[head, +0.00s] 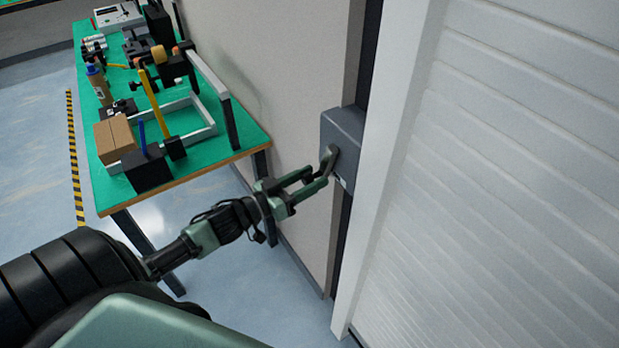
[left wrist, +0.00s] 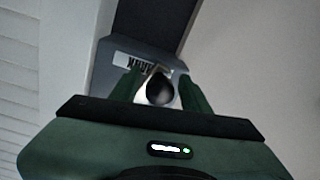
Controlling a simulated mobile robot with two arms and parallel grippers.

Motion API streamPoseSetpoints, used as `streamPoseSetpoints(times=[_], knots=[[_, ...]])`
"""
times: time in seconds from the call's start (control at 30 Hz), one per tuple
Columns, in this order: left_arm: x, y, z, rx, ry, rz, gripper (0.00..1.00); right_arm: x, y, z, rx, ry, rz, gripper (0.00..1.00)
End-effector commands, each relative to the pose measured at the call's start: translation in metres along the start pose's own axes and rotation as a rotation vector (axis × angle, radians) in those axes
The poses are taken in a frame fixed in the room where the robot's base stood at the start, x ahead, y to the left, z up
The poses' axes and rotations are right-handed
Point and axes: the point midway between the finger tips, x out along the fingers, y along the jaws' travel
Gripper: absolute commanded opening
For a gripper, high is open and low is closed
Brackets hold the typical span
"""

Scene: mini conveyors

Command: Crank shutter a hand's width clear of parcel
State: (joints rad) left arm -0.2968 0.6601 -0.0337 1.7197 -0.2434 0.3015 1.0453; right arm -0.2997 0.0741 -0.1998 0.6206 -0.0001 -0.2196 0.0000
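The white slatted shutter (head: 520,150) fills the right of the head view and shows at the left edge of the left wrist view (left wrist: 30,80). A grey crank box (head: 350,135) sits on the dark post beside it, with a short crank (head: 331,158) on its face. My left gripper (head: 318,177) is at the crank. In the left wrist view its fingers stand either side of the dark crank knob (left wrist: 160,90), with a narrow pale gap showing around the knob. No parcel shows by the shutter; its lower edge is out of view. My right gripper is not in view.
A green-topped table (head: 190,170) stands at the left against the beige wall (head: 270,80). It holds a brown carton (head: 113,138), a white frame and several tools. A black-yellow floor stripe (head: 73,160) runs left of it. The floor below my left arm is clear.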

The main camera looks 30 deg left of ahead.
Motion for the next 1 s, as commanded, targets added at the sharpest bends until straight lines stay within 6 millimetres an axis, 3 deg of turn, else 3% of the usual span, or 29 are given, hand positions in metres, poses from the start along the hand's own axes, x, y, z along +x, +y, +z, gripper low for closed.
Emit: streamPoseSetpoints(times=[0.03, 0.13, 0.17, 1.0], knots=[[-0.0001, 0.0000, 0.0001, 0.000, 0.000, 0.000, 0.30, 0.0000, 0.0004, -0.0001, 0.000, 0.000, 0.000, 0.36], [-0.0002, 0.0000, 0.0000, 0.000, 0.000, 0.000, 0.03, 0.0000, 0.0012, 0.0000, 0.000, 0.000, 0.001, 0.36], [-0.0002, 0.0000, 0.0000, 0.000, 0.000, 0.000, 0.00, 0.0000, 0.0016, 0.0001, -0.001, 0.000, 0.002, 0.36], [-0.0003, -0.0002, 0.0001, 0.000, 0.000, -0.001, 0.00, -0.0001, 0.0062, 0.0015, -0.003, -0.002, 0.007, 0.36]])
